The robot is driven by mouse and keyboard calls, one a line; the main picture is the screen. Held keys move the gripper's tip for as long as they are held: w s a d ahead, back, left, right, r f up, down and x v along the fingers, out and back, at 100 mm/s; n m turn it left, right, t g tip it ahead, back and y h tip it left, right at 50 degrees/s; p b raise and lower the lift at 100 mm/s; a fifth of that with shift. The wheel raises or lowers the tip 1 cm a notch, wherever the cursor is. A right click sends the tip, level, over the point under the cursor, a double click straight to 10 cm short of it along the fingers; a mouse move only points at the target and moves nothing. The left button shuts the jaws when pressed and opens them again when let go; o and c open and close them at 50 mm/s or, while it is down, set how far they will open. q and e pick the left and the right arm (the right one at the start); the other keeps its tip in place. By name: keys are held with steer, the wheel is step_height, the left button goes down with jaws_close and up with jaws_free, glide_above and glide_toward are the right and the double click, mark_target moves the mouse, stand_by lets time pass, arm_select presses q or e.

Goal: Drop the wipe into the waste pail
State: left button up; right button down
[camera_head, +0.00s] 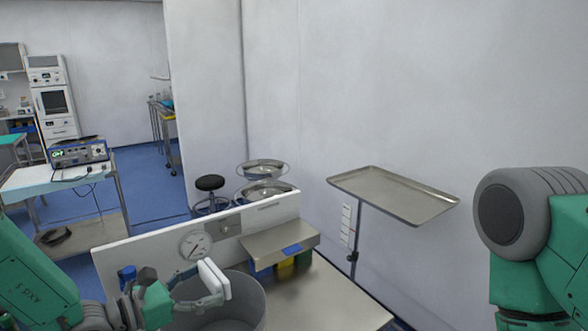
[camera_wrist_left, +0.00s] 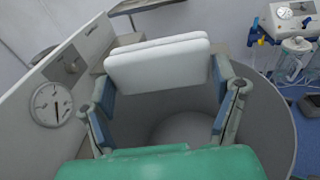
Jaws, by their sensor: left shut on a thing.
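The wipe (camera_head: 213,279) is a white, folded, pad-like block. My left gripper (camera_head: 207,292) is shut on it and holds it over the grey round pail (camera_head: 248,303). In the left wrist view the wipe (camera_wrist_left: 158,62) spans between the two fingers of my left gripper (camera_wrist_left: 160,85). The open mouth of the pail (camera_wrist_left: 262,122) lies below and behind it, and the part of its inside that shows looks empty. In the head view my left arm and gripper hide part of the pail. My right gripper is out of view; only my right arm shows at the right edge.
A machine with a round gauge (camera_head: 196,246) and a metal shelf (camera_head: 279,243) stands right behind the pail. A metal tray on a stand (camera_head: 393,194) is at the right. Metal basins (camera_head: 263,189) and a black stool (camera_head: 210,183) are farther back. A bare bench top (camera_head: 325,300) lies right of the pail.

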arm_select(q)
steer(key=shift+a+f, duration=0.1)
steer(key=shift+f, duration=0.45)
steer(key=shift+s+a, duration=0.2)
steer(key=o, duration=1.2)
steer(key=shift+d, duration=0.1)
steer(key=shift+c, duration=0.2)
steer(key=o, duration=0.4)
steer(key=shift+d, duration=0.2)
steer(key=shift+s+a+r, duration=0.1)
steer(key=shift+s+a, duration=0.05)
steer(key=shift+a, duration=0.1)
steer(key=v, duration=1.1)
steer(key=shift+s+a, duration=0.1)
steer(key=shift+a, duration=0.05)
